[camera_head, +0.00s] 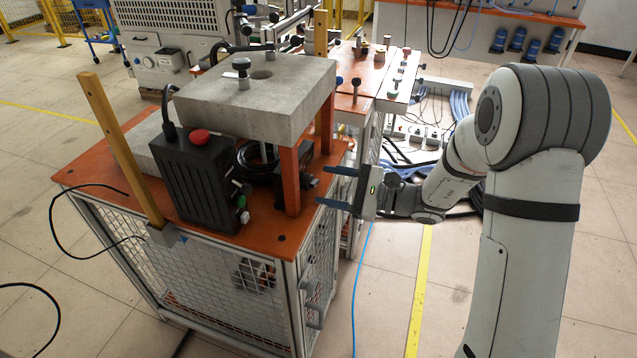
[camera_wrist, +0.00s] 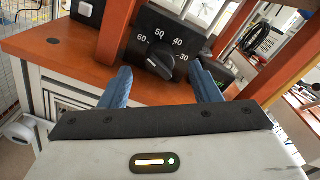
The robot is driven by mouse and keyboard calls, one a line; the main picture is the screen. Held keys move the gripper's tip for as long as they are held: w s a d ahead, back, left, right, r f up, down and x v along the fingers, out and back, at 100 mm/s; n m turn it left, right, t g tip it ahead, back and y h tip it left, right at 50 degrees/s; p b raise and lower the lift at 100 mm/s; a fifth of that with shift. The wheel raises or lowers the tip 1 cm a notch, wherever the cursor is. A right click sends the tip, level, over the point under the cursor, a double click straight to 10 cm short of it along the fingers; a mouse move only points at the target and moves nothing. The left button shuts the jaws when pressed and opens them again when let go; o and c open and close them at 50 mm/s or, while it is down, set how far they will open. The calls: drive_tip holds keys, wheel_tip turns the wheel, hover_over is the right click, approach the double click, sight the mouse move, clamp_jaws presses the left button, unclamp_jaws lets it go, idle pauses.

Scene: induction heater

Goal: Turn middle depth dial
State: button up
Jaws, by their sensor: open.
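The dial (camera_wrist: 160,67) is a dark round knob with a raised grip, on a black panel marked 60, 50, 40 and 30 in the wrist view. Its face cannot be made out in the head view. My gripper (camera_wrist: 164,84) is open and empty, with a blue finger on each side of the dial's lower part in the picture. The fingers appear apart from the knob. In the head view my gripper (camera_head: 328,186) points left, at the right side of the orange-topped table, by an orange post.
The orange tabletop (camera_head: 262,229) carries a concrete slab (camera_head: 290,85) on orange posts (camera_head: 289,182). A black box with a red button (camera_head: 199,137) stands at the table's front. A wooden post (camera_head: 120,150) rises at its left.

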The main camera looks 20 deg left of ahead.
drive_tip(key=shift+s+d, duration=0.1)
drive_tip(key=shift+d, duration=1.75)
